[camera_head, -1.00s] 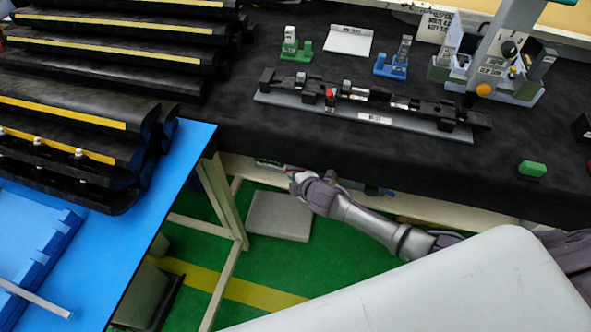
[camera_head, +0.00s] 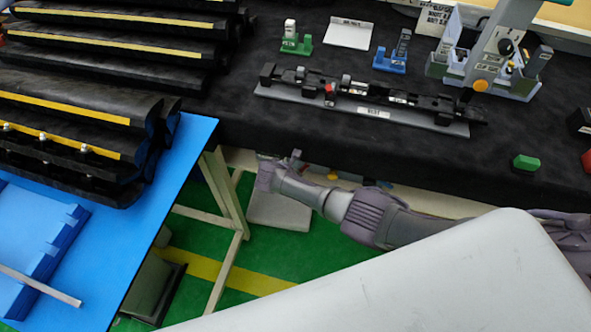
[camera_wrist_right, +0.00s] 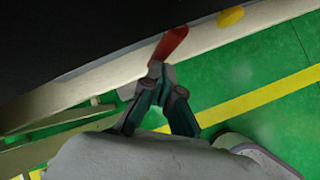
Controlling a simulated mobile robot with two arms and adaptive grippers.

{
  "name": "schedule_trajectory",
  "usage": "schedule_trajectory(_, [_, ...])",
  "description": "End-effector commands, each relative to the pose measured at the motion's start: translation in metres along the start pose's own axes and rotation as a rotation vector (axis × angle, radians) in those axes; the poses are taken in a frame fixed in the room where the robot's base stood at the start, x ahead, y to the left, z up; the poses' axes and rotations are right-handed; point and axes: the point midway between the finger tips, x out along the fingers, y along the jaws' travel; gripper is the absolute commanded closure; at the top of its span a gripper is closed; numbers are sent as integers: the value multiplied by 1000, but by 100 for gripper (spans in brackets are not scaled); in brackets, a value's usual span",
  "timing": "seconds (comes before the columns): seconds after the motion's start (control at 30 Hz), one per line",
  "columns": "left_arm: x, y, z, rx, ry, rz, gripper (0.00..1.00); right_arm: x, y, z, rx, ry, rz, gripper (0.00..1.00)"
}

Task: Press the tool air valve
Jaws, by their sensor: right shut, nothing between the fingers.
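A red lever-like handle (camera_wrist_right: 171,43) shows in the right wrist view, just beyond my fingertips at the dark bench edge. I take it for the tool air valve, but no label is readable. My right gripper (camera_wrist_right: 160,76) is shut and empty, its fingertips meeting at the lever's lower end. I cannot tell whether they touch it. In the head view my right arm reaches in from the right along the bench's front edge; its fingertips are not clear there, and the red lever is hidden. My left gripper is out of view.
A yellow knob (camera_wrist_right: 230,17) sits beside the lever. The black bench (camera_head: 230,115) carries a clip fixture (camera_head: 360,97), green and blue small stands and a green button (camera_head: 525,163). A blue table (camera_head: 150,190) stands at left. Green floor lies below.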

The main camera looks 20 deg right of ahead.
Motion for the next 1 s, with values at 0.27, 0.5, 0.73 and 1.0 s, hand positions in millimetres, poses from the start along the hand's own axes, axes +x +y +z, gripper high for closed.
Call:
schedule_trajectory(0.27, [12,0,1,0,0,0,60,5,-5,2,-88,-86,-90,100])
schedule_trajectory(0.5, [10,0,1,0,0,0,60,3,-4,3,-86,-84,-87,100])
schedule_trajectory(0.73, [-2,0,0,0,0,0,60,-7,0,9,-85,-83,-86,100])
schedule_trajectory(1.0, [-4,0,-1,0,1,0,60,-9,0,9,-85,-82,-86,100])
